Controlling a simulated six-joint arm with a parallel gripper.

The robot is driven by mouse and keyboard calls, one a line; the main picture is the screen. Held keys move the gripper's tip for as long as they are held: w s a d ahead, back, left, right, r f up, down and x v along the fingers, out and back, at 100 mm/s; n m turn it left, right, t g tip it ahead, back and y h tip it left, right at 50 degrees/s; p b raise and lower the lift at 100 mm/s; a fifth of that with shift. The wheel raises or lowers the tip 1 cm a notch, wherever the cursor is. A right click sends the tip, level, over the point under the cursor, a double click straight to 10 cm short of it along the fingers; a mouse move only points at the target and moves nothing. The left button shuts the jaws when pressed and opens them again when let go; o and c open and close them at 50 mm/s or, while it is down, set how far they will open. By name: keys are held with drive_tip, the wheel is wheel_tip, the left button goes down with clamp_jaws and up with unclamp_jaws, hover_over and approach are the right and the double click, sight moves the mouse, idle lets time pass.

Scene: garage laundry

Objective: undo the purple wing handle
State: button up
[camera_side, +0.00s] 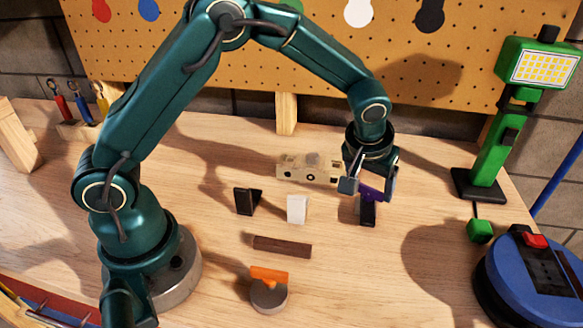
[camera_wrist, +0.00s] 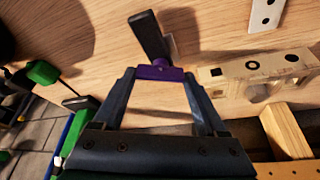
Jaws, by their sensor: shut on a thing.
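The purple wing handle (camera_side: 370,193) sits on a small black stand (camera_side: 368,213) on the wooden bench, right of centre in the side view. In the wrist view the purple handle (camera_wrist: 159,71) is between my fingertips, with the black stand (camera_wrist: 150,36) beyond it. My gripper (camera_side: 370,186) reaches down from above and is shut on the purple handle. It also shows in the wrist view (camera_wrist: 158,73). The fingers partly hide the handle, so I cannot tell its exact turn.
A pale block with holes (camera_side: 309,168) lies left of my gripper. Black (camera_side: 246,201) and white (camera_side: 297,209) blocks stand further left. A dark bar (camera_side: 282,247) and an orange handle on a grey disc (camera_side: 269,279) lie in front. A green lamp (camera_side: 490,150) and a blue device (camera_side: 530,275) stand right.

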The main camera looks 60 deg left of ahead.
drive_tip(key=shift+s+f, duration=0.15)
drive_tip(key=shift+f, duration=0.05)
drive_tip(key=o, duration=1.3)
drive_tip(key=shift+r, duration=0.3)
drive_tip(key=shift+v, duration=2.35)
